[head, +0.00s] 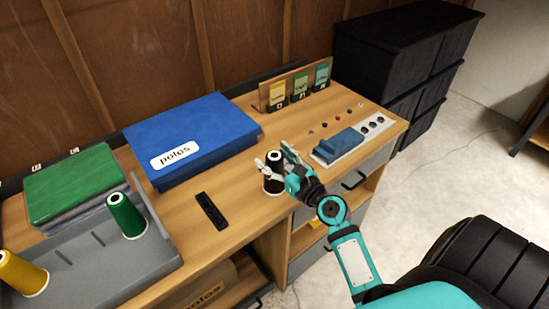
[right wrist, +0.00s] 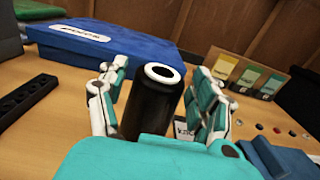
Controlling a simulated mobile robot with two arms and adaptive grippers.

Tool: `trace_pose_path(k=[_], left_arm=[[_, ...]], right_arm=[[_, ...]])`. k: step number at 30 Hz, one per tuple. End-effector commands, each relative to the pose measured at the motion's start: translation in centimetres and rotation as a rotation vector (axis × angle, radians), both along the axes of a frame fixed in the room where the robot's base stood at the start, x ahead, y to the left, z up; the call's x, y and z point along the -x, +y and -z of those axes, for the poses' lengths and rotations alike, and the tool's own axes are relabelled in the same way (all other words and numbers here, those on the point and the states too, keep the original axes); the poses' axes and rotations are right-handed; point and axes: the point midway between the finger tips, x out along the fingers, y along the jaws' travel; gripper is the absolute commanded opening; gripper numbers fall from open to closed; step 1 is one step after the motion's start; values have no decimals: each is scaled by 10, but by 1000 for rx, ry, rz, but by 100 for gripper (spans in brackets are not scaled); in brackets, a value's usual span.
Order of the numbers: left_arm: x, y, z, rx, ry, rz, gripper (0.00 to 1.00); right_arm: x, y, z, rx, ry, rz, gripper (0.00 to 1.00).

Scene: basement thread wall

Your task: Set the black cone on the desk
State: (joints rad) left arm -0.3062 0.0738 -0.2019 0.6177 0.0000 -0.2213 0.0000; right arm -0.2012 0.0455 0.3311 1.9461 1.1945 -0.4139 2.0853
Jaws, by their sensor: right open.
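The black cone (head: 273,184) stands upright on the wooden desk (head: 232,209), near its front edge. In the right wrist view the black cone (right wrist: 153,103) sits between the two fingers, its white top ring showing. My right gripper (head: 276,158) is open around the cone, with a finger on either side; it also shows in the right wrist view (right wrist: 157,100). A gap shows between the cone and the right finger; the left finger is very close to it. The cone's base is hidden in the right wrist view. My left gripper is not in view.
A blue box labelled "polos" (head: 205,128) lies behind. A black holed strip (head: 211,211) lies left of the cone. A grey tray (head: 98,245) carries green (head: 127,214) and yellow (head: 22,274) cones. A blue-topped device (head: 341,144) and cards (head: 300,86) stand at the right.

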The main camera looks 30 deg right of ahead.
Motion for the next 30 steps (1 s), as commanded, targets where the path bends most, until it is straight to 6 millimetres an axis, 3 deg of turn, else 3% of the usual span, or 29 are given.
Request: trace_pose_path(k=[4,8,21,30], left_arm=[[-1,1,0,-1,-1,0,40],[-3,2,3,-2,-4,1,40],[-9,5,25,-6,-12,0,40],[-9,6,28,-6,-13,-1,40]], right_arm=[[2,0,-1,0,0,1,66],[19,-2,1,0,2,1,66],[105,-7,2,1,1,0,66],[120,-8,-2,0,-2,0,66]])
